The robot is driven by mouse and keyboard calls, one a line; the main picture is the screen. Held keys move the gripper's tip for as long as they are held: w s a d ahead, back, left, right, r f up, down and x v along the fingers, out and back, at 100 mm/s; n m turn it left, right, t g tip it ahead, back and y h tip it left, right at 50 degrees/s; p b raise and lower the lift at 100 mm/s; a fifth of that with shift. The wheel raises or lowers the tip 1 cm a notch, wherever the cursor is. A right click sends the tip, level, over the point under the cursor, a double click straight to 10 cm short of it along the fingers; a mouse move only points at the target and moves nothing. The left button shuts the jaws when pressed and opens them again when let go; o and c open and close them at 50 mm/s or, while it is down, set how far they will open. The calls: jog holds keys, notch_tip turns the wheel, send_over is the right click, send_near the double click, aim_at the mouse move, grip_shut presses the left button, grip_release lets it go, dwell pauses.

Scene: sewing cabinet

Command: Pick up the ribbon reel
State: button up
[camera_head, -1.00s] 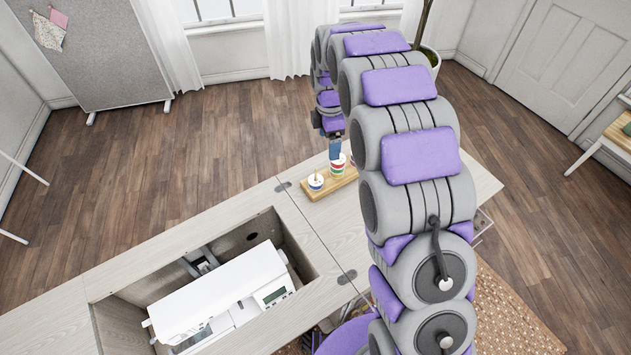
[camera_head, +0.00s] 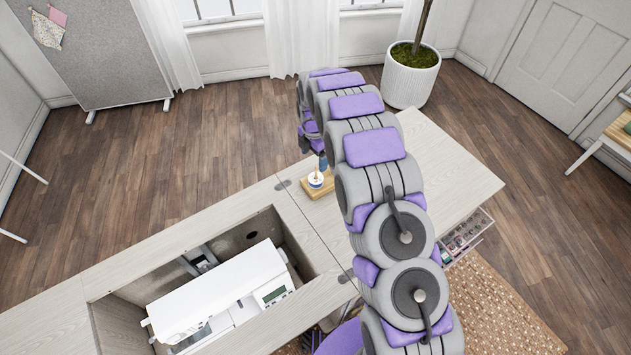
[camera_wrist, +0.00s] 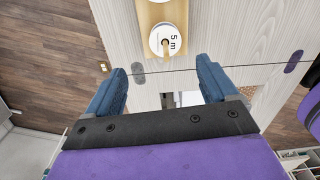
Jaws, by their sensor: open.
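In the head view my gripper (camera_head: 323,161) is partly hidden by my arm, close to the reel.
A second white disc (camera_wrist: 165,2) is cut off at the wrist view's top edge. The sewing machine (camera_head: 215,300) sits in a recess at the front left. An open drawer (camera_head: 468,236) juts out at right. The cabinet top (camera_head: 455,170) right of my arm is clear.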

aim_at(316, 175)
notch_tip(316, 175, down, 5)
jog(key=shift+r+b, duration=0.1)
jog(key=shift+b, duration=0.2)
jog(key=f, duration=0.3)
jog(key=f+b, duration=0.1)
jog(key=f, duration=0.1)
jog(key=shift+s+d+f, duration=0.1)
jog(key=shift+s+d, duration=0.15)
jog(key=shift+s, duration=0.05)
jog(key=c, duration=1.1)
jog(key=shift+r, duration=0.2)
notch_tip(316, 175, up, 18)
jog(key=p, duration=0.2)
jog(key=shift+f+p, duration=0.1)
jog(key=shift+p, duration=0.25)
